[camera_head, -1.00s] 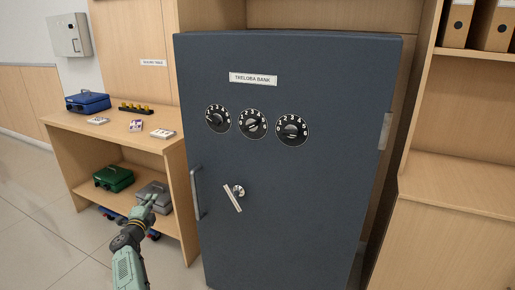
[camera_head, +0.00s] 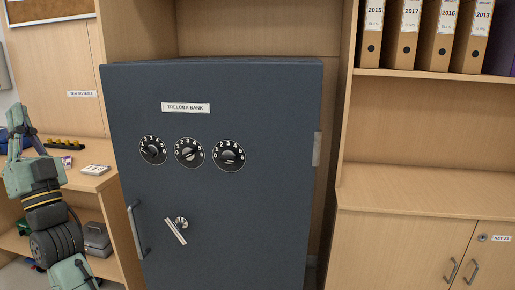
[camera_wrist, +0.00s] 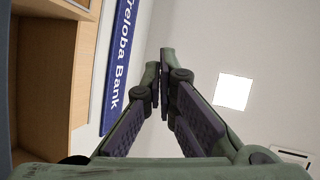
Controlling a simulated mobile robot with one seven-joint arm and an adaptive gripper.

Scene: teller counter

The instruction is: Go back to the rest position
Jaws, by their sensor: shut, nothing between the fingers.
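My gripper (camera_head: 22,122) is raised at the left edge of the head view, in front of the side table, with its fingers pointing up. In the wrist view my gripper (camera_wrist: 163,85) shows its two fingers together at the tips, with nothing between them. My arm hides part of the table. The dark blue-grey safe (camera_head: 215,245) stands to the right of the gripper, apart from it. Its door is closed, with three dials and a tilted lever handle (camera_head: 176,231).
The side table (camera_head: 100,182) holds small packs (camera_head: 95,170) on top and a grey box (camera_head: 97,237) on its lower shelf. Binders (camera_head: 437,35) stand on a shelf at the right, above a closed cabinet (camera_head: 400,245). The wrist view shows a blue bank sign (camera_wrist: 120,75).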

